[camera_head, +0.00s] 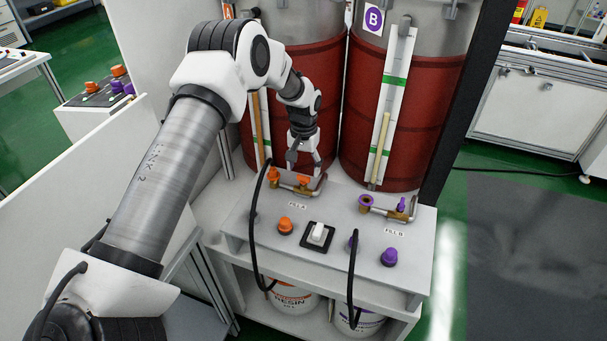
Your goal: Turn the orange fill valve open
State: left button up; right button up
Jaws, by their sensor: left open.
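The orange fill valve (304,181) sits on a short brass pipe at the back left of the light grey panel (330,217), behind the FILL A label. My left gripper (304,168) points down just above the valve, with its fingers apart. One finger is close to the valve's orange handle; I cannot tell whether it touches. The handle is small and partly hidden, so its turn angle is unclear. My right gripper is not in view.
A purple valve (402,204) stands right on the panel. Black hoses hang over the front edge. Two red tanks stand close behind.

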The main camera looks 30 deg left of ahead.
aim_at(303, 177)
pick_arm(q)
notch_tip(303, 177, up, 8)
jog(key=shift+r, duration=0.2)
jog(key=shift+s, duration=0.1)
dwell(0.3)
